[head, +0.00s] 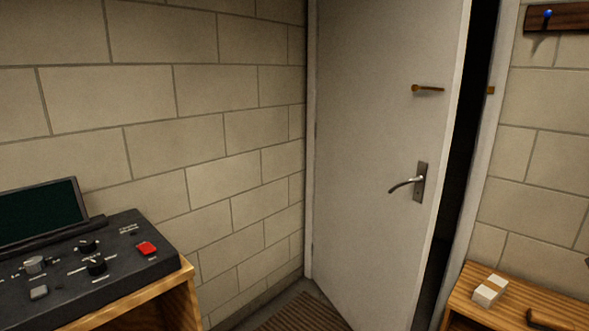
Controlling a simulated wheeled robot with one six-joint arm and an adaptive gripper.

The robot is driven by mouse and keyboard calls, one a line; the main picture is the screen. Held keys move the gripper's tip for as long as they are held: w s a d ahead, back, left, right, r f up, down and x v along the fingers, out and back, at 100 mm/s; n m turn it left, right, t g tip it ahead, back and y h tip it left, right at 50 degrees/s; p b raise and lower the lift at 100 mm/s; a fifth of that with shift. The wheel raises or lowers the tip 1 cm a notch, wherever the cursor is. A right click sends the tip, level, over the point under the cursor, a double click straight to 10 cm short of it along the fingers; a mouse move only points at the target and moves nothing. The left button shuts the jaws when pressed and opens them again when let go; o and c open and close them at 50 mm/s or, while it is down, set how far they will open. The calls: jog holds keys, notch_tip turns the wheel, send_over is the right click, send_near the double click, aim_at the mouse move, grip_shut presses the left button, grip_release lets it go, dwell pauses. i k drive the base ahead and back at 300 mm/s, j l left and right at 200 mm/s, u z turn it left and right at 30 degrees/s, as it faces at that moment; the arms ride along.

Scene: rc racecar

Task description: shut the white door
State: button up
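The white door (372,130) stands partly open in the head view, hinged on its left side. A dark gap (463,150) shows between its right edge and the white door frame (482,150). A metal lever handle (407,183) on a dark plate is near the door's right edge. A small brown latch bar (428,89) is fixed above the handle, and a small brown catch (491,90) is on the frame. My gripper is not in view.
A wooden desk (186,292) with a black control panel (70,262) and red button stands at left. A brown striped mat (301,312) lies before the door. A peg rail (565,17) hangs upper right.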

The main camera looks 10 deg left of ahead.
aim_at(371, 248)
jog(key=u, duration=0.35)
jog(key=i+l+u, duration=0.4)
jog(key=l, duration=0.3)
jog(key=i+j, duration=0.05)
jog(key=i, duration=0.05)
